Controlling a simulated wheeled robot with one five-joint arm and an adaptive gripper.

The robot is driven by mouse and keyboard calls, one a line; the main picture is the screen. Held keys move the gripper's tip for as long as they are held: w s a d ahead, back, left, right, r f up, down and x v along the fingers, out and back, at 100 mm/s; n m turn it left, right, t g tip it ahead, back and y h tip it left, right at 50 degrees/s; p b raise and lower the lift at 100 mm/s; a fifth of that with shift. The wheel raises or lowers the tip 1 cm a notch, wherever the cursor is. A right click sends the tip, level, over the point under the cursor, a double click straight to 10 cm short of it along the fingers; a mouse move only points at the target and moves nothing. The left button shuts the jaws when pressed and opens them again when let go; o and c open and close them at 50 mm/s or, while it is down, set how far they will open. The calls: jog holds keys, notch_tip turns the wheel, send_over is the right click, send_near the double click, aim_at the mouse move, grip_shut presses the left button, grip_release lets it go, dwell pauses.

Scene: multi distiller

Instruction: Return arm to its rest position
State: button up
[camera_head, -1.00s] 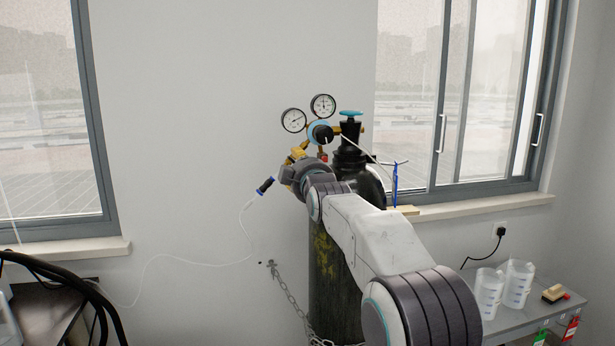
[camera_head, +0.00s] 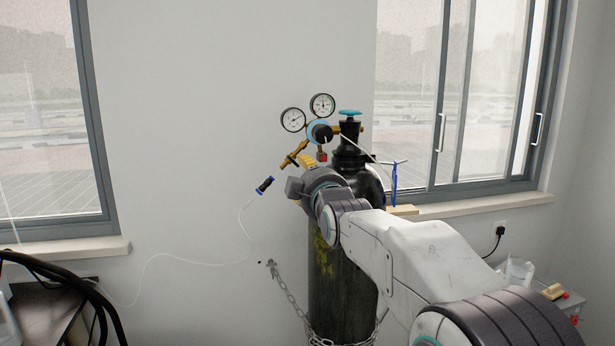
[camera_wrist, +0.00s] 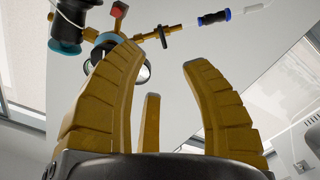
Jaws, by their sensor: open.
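My gripper (camera_wrist: 155,62) fills the lower part of the wrist view, its yellow fingers spread apart with nothing between them. In the head view its fingers (camera_head: 308,161) are small and mostly hidden behind my wrist, in front of the gas cylinder (camera_head: 338,270). The cylinder's regulator, with two round gauges (camera_head: 293,120) and a brass outlet (camera_head: 293,158), is just beyond and above the gripper. In the wrist view the brass fitting (camera_wrist: 180,32) and a red-capped part (camera_wrist: 119,9) lie past the fingertips. I cannot tell the exact gap between fingers and fitting.
A thin white hose with a blue-and-black connector (camera_head: 264,185) runs left of my wrist. A chain (camera_head: 287,292) crosses the cylinder. At lower right, a cart holds a clear beaker (camera_head: 519,271). Black cables (camera_head: 75,278) curve at lower left.

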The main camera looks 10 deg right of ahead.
jog(key=s+f+m+g+p, duration=0.3)
jog(key=s+f+g, duration=0.2)
jog(key=s, duration=0.8)
jog(key=s+f+m+g+p, duration=0.3)
jog(key=s+f, duration=0.5)
jog(key=s, duration=0.6)
jog(key=s+f+m+g+p, duration=0.2)
jog(key=s+f+g, duration=0.4)
jog(key=s, duration=0.7)
jog(key=shift+s+a+f+m+g+p, duration=0.15)
jog(key=shift+s+f+m+g+p, duration=0.2)
jog(key=shift+f+p, duration=0.3)
